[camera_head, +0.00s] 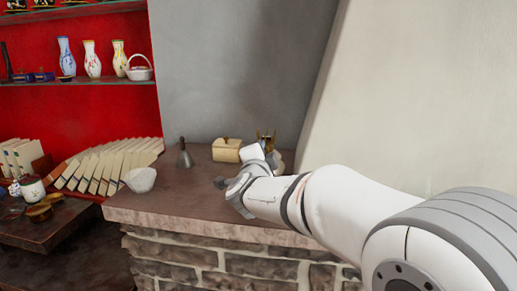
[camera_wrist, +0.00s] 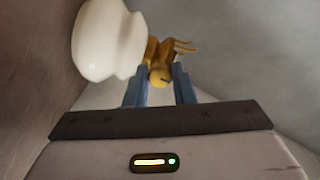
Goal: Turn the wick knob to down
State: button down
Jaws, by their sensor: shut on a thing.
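In the wrist view the wick knob (camera_wrist: 160,77) is a small brass disc with a dark slot mark on its face. It sits between the two blue-grey fingers of my gripper (camera_wrist: 160,88), which is shut on it. Behind it is the brass burner (camera_wrist: 182,47) with thin prongs. A rounded white part (camera_wrist: 106,40), seemingly of the lamp, fills the upper left beside it. In the head view the lamp's brass top (camera_head: 266,138) shows behind my wrist at the back of the stone ledge. My arm hides the knob and most of the lamp there.
The ledge (camera_head: 185,214) also holds a cream box (camera_head: 227,150), a grey bell-like object (camera_head: 184,156) and a white bowl (camera_head: 141,180). A sloping pale wall (camera_head: 400,100) rises close on the right. Books (camera_head: 108,165) and shelved vases (camera_head: 91,58) stand left.

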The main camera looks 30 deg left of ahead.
jog(key=shift+n+p, duration=0.35)
jog(key=shift+n, duration=0.45)
jog(key=shift+f, duration=0.1)
jog(key=c, duration=1.2)
grip_release()
jog(key=shift+c, duration=0.2)
jog(key=b+v, duration=0.1)
jog(key=v, duration=0.6)
jog(key=shift+s+d+b, duration=0.15)
jog(key=shift+s+b, duration=0.25)
